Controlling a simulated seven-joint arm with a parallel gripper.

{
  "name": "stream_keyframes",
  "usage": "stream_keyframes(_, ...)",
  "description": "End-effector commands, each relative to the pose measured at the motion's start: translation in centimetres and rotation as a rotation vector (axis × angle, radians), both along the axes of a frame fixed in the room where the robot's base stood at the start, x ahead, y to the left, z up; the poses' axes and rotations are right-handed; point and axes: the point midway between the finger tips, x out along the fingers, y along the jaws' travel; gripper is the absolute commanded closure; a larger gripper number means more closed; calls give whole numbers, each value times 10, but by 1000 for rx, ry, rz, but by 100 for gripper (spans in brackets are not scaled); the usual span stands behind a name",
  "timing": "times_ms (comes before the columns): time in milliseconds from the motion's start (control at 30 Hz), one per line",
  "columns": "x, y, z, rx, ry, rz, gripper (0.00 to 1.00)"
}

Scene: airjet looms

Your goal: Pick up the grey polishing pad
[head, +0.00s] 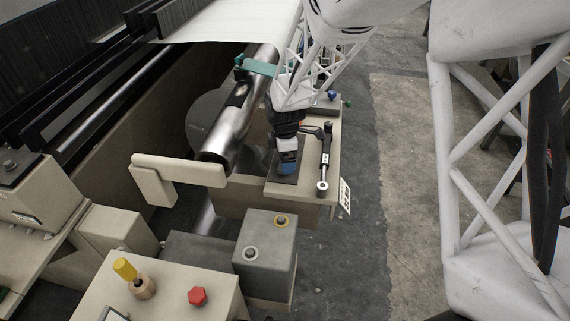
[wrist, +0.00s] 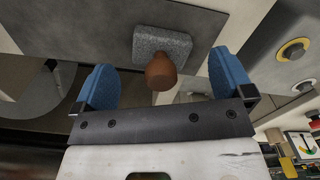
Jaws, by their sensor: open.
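The grey polishing pad (wrist: 145,40) shows in the wrist view as a speckled grey block with a rounded brown knob (wrist: 160,72) on it. It lies on a dark flat plate (wrist: 205,20), which also shows in the head view (head: 274,188) on the cream ledge. My gripper (wrist: 162,66) is open, with one blue finger on each side of the knob in the picture; no contact shows. In the head view my gripper (head: 288,163) points down over the plate and hides the pad. The height left between fingers and pad is hard to tell.
A black tool with a silver end (head: 324,160) lies right of the plate. A steel roller (head: 237,110) with a teal clamp (head: 258,67) is close on the left. A cream bar (head: 180,168) and a grey button box (head: 264,245) stand nearer the camera. Open floor lies right.

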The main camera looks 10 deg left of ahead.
Motion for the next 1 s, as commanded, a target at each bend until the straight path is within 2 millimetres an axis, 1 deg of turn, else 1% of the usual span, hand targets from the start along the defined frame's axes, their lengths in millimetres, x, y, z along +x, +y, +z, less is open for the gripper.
stream_keyframes(33,-1,-1,-7,-1,3,0,1)
stream_keyframes(100,-1,0,-15,0,1,0,1)
stream_keyframes(300,-1,0,-28,0,0,0,1)
stream_keyframes(867,-1,0,-29,0,0,0,1)
stream_keyframes(967,-1,0,-29,0,0,0,15)
stream_keyframes(1000,-1,0,-29,0,0,0,21)
